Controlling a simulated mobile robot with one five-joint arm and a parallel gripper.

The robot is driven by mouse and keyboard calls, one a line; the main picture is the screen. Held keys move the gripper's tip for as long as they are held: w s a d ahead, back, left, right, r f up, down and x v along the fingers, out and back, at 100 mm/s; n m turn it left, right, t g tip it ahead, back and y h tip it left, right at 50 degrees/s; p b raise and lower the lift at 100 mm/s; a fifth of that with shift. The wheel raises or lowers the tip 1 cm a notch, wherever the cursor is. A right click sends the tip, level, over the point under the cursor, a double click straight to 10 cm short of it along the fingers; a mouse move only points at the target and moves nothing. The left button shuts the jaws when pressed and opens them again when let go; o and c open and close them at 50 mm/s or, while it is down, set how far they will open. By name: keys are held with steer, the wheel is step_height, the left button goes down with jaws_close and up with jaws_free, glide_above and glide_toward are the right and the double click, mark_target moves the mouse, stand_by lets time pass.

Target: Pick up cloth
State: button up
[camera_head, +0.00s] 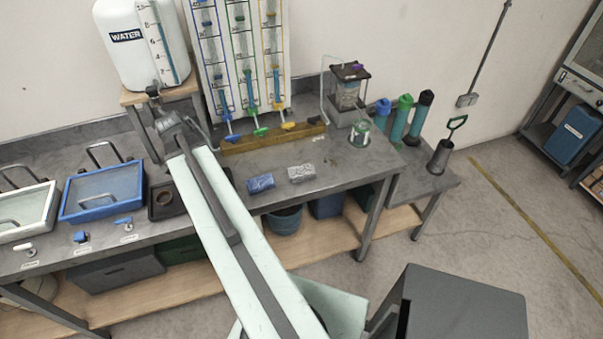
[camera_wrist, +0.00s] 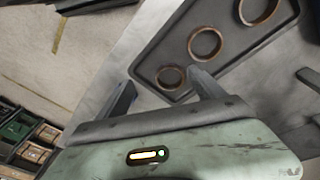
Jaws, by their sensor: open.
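A small folded blue cloth-like bundle (camera_head: 261,183) lies on the grey bench top, right of my arm in the head view. A grey, crumpled-looking bundle (camera_head: 302,173) lies just to its right, apart from it. I cannot tell for sure which of the two is the cloth. My gripper (camera_wrist: 163,90) shows in the wrist view with its two fingers spread apart and nothing between them. Neither bundle shows in the wrist view. In the head view my arm reaches across the bench, left of both bundles, and the gripper's fingers are hard to make out.
A dark tray with round rings (camera_wrist: 207,43) lies beyond my fingers in the wrist view. Blue (camera_head: 103,190) and white (camera_head: 27,212) framed trays stand at left. A water tank (camera_head: 140,50), a tube panel and a glass-sided lantern-like device (camera_head: 348,95) stand behind. Bench around the bundles is clear.

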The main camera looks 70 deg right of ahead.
mark_target(301, 171)
steer(key=s+d+m, duration=0.2)
steer(key=s+d, duration=0.2)
steer(key=s+d+m, duration=0.2)
steer(key=s+d, duration=0.2)
steer(key=s+d+m+g, duration=0.1)
steer(key=s+d+m, duration=0.2)
steer(key=s+d, duration=0.1)
steer(key=shift+s+d+r, duration=0.2)
steer(key=s+d+m, duration=0.1)
steer(key=s+d, duration=0.1)
steer(key=s, duration=0.1)
steer(key=s+d+m, duration=0.2)
steer(key=s, duration=0.1)
steer(key=s+d+m, duration=0.1)
steer(key=s+m, duration=0.1)
steer(key=s, duration=0.2)
steer(key=shift+s+d+r+g, duration=0.1)
steer(key=shift+d+r+g, duration=0.05)
steer(key=shift+d+g, duration=0.25)
steer(key=b+x, duration=0.2)
steer(key=shift+f, duration=0.3)
steer(key=shift+f+b, duration=0.15)
steer(key=shift+b, duration=0.3)
steer(key=shift+d, duration=0.1)
steer(key=b+x, duration=0.5)
steer(key=shift+f, duration=0.1)
steer(key=shift+r, duration=0.2)
